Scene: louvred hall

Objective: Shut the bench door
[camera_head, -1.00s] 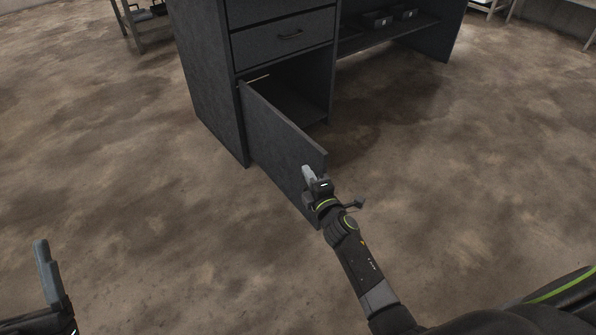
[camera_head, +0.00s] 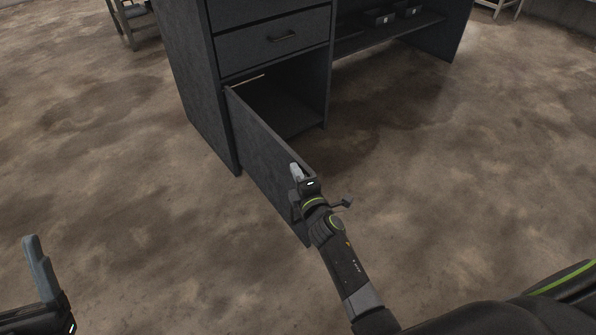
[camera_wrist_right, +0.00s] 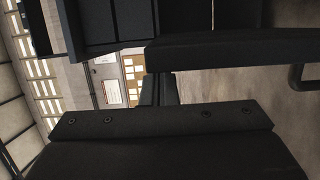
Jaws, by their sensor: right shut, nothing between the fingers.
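The bench door (camera_head: 262,150) is a dark grey panel hinged at the left side of the bench (camera_head: 196,85). It stands wide open, swung out toward me, and the dark compartment (camera_head: 285,100) behind it shows. My right gripper (camera_head: 296,172) is shut and empty, at the door's free end near its top edge. I cannot tell whether it touches the door. In the right wrist view a dark panel edge (camera_wrist_right: 235,48) lies beyond the gripper body. My left gripper (camera_head: 38,268) is at the lower left, far from the door; its jaw state is unclear.
Small dark bins (camera_head: 380,17) stand on the bench's shelf to the right. A stand (camera_head: 135,22) is at the back left. The brown floor (camera_head: 450,190) around the door is clear.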

